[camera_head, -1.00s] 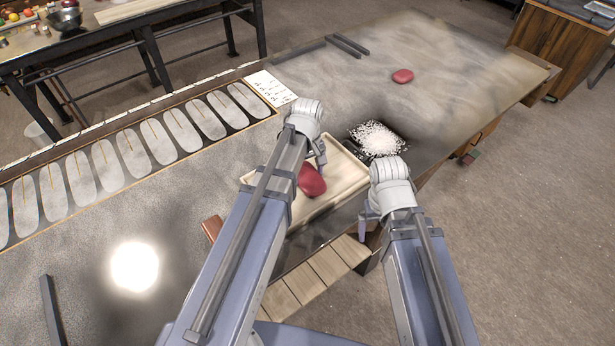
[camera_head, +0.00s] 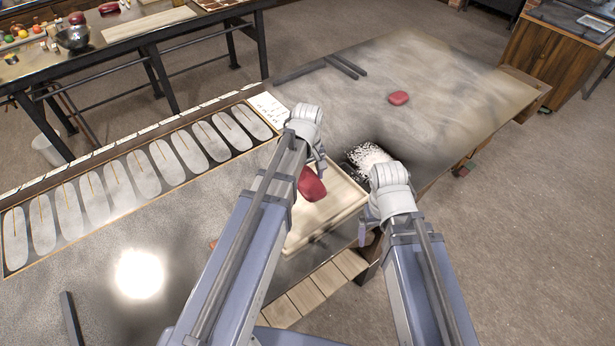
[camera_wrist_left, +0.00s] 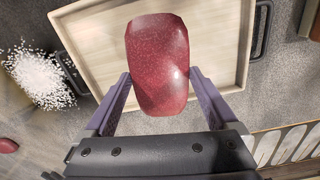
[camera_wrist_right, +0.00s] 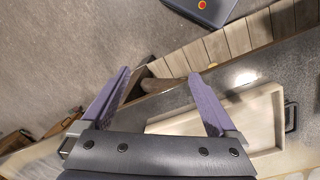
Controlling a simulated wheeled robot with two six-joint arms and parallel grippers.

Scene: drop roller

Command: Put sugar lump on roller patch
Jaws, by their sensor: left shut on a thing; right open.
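A glossy red lump (camera_head: 312,185), which I take as the sugar lump, is in my left gripper (camera_head: 318,165). In the left wrist view the red lump (camera_wrist_left: 158,60) sits between the two fingers of my left gripper (camera_wrist_left: 162,88), above the pale wooden tray (camera_wrist_left: 95,75). My right gripper (camera_head: 366,228) is open and empty near the table's front edge. In the right wrist view nothing is between the fingers of my right gripper (camera_wrist_right: 160,78). A second red lump (camera_head: 398,98) lies farther back on the dark table. I cannot tell which area is the roller patch.
Dark bars (camera_head: 346,66) lie at the table's back. Pale oval plates (camera_head: 118,180) line the left side. The tabletop around the second lump is clear.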

